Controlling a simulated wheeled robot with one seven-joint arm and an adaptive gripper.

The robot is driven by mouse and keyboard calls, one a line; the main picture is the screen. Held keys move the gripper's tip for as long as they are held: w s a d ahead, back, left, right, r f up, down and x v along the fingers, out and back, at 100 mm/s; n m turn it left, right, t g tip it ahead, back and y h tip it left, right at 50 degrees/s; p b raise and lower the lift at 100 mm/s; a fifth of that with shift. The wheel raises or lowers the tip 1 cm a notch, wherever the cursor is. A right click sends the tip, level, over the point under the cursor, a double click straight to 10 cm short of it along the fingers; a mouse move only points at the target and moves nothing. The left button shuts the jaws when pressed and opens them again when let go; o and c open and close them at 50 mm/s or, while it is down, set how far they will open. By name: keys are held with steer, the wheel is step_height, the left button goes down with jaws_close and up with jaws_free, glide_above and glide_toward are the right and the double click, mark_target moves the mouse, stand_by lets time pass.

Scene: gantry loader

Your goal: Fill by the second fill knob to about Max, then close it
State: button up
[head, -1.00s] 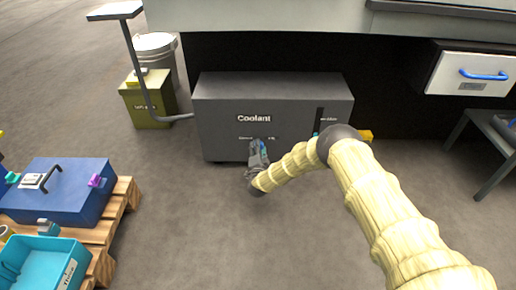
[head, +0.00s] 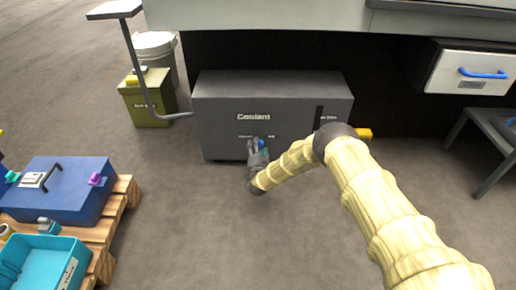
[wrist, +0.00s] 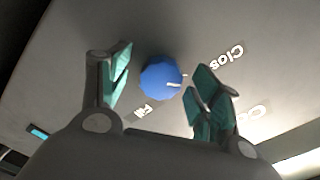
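The dark grey Coolant box (head: 225,102) stands on the floor under the machine. A blue knob (wrist: 161,78) on its front shows in the wrist view, with a white pointer mark towards the right. The label reading "Clos…" (wrist: 228,55) is to its upper right and a "Fill" label (wrist: 143,111) to its lower left. My gripper (wrist: 164,88) is open, with its teal-padded fingers on either side of the knob and gaps visible. In the head view my gripper (head: 257,148) is at the box front and largely hides the knob. A dark upright strip (head: 319,115) is to the right, its lower end hidden by my arm.
An olive box (head: 148,100) and a grey bin (head: 157,48) stand left of the Coolant box. A pallet (head: 122,195) with a blue case (head: 65,190) and a teal bin (head: 45,262) is at left. A white drawer (head: 470,72) is at right. Floor between is clear.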

steer(key=s, duration=1.2)
stand_by(0.4)
